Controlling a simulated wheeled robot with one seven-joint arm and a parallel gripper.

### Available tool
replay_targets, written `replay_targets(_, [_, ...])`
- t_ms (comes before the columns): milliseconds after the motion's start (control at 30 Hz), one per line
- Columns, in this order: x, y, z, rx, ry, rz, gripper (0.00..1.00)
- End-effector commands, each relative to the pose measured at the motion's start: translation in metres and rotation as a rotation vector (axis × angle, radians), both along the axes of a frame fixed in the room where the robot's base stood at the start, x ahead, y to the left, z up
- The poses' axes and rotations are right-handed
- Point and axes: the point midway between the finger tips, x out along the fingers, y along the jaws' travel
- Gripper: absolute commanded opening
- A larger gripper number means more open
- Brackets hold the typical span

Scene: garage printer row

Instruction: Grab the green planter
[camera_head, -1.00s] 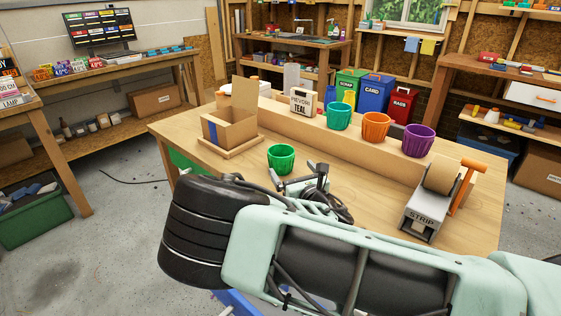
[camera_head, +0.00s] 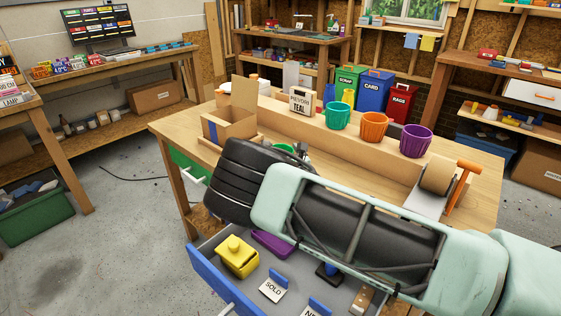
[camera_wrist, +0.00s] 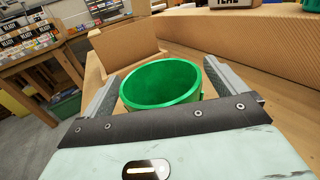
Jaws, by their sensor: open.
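The green planter (camera_wrist: 162,86) is a ribbed round pot, upright and open at the top, in the middle of the wrist view. My gripper (camera_wrist: 160,71) is open, with one finger on each side of the planter. I cannot tell whether either finger touches it. In the head view only a bit of the planter's rim (camera_head: 284,147) shows on the wooden table; my arm hides the rest.
An open cardboard box (camera_head: 229,128) stands left of the planter. Teal (camera_head: 338,115), orange (camera_head: 373,127) and purple (camera_head: 416,141) planters stand on a raised ledge behind. A tape dispenser (camera_head: 434,186) is at the right. An open drawer (camera_head: 224,283) juts out in front.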

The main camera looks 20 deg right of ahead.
Motion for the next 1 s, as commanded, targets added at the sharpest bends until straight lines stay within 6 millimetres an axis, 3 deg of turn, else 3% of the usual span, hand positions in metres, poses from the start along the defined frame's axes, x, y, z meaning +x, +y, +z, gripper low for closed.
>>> replay_targets(133, [0.0, 0.0, 0.0, 0.0, 0.0, 0.0, 0.94])
replay_targets(300, [0.0, 0.0, 0.0, 0.0, 0.0, 0.0, 0.47])
replay_targets(667, [0.0, 0.0, 0.007, 0.0, -0.002, 0.0, 0.47])
replay_targets(1000, [0.0, 0.0, 0.068, 0.0, -0.004, 0.0, 0.47])
